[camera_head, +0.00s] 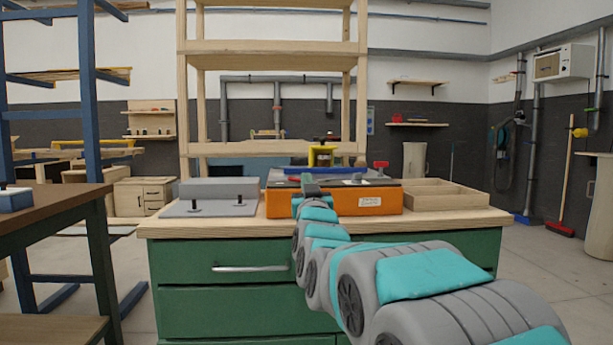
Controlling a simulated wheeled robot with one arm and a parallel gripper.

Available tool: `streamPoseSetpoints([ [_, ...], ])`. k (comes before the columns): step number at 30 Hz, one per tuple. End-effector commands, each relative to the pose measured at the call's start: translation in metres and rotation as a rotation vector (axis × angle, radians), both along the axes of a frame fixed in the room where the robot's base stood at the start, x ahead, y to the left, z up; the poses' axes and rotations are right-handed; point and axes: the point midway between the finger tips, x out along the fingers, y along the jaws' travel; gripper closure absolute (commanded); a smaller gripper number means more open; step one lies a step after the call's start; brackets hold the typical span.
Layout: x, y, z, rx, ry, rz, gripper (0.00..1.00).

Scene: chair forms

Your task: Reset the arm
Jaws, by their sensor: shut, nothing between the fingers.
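My arm (425,275), grey with teal covers, reaches from the lower right up toward the workbench in the head view. My gripper (309,184) is at its far end, small and seen from behind, in front of or above the orange machine (378,202) on the bench. It is shut and holds nothing. The arm hides part of the machine's front and of the bench drawers. I cannot tell how much gap there is between the gripper and the machine.
The green workbench (200,312) has a wooden top. A grey fixture (215,190) stands left of the machine and a shallow wooden tray (445,195) right of it. A yellow part (320,156) rises behind the gripper. A dark table (50,215) stands at the left.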

Motion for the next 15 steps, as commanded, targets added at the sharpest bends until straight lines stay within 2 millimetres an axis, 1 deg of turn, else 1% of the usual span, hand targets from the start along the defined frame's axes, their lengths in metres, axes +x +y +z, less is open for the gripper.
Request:
streamPoseSetpoints([
  [4, -0.0072, 0.0003, -0.0031, -0.001, 0.0, 0.0, 1.0],
  [15, -0.0084, 0.0002, -0.0036, -0.001, 0.001, 0.0, 1.0],
])
